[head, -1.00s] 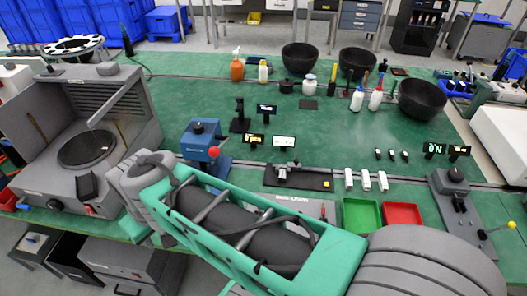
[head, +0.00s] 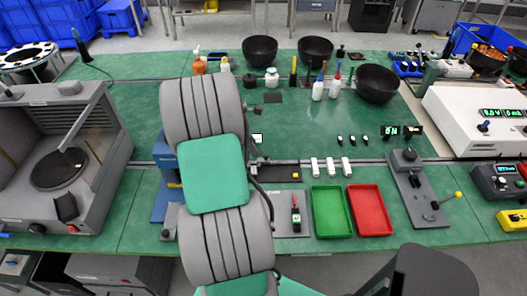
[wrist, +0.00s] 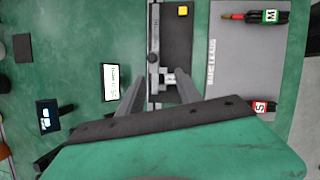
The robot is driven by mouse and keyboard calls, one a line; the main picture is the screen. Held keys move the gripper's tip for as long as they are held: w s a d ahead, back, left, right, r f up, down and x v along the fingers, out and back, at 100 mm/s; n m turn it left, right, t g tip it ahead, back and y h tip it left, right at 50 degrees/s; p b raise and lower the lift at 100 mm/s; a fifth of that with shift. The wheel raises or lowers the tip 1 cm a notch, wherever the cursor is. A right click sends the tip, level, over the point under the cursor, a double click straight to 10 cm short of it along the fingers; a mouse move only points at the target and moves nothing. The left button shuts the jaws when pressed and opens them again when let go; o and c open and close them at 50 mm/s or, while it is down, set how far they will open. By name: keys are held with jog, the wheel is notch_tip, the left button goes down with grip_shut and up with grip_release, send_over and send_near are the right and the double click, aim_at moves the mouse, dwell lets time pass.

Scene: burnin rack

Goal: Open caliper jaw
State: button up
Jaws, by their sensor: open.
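The caliper (wrist: 153,45) lies along the left edge of a black mat (wrist: 178,32) in the wrist view, with its small light sliding part (wrist: 170,77) near my fingertips. My gripper (wrist: 160,78) is open above the caliper, one finger on each side of the sliding part. I cannot tell whether the fingers touch it or how wide the caliper jaw stands. In the head view, my arm hides the gripper and the caliper; only the right part of the black mat (head: 276,171) shows.
A grey plate (wrist: 235,80) with two labelled red-and-black tools lies right of the mat in the wrist view. A small display (wrist: 110,82) stands left of it. In the head view, a green tray (head: 332,212) and a red tray (head: 370,210) sit near the front edge.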

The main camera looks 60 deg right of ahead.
aim_at(265, 156)
jog(key=shift+n, duration=0.9)
jog(key=d+f, duration=0.1)
jog(key=f, duration=0.1)
jog(key=s+d+f+p, duration=0.1)
jog(key=f, duration=0.1)
jog(key=s+d+f, duration=0.1)
jog(key=d+f, duration=0.1)
jog(key=shift+s+f, duration=0.1)
jog(key=shift+f, duration=0.2)
grip_shut()
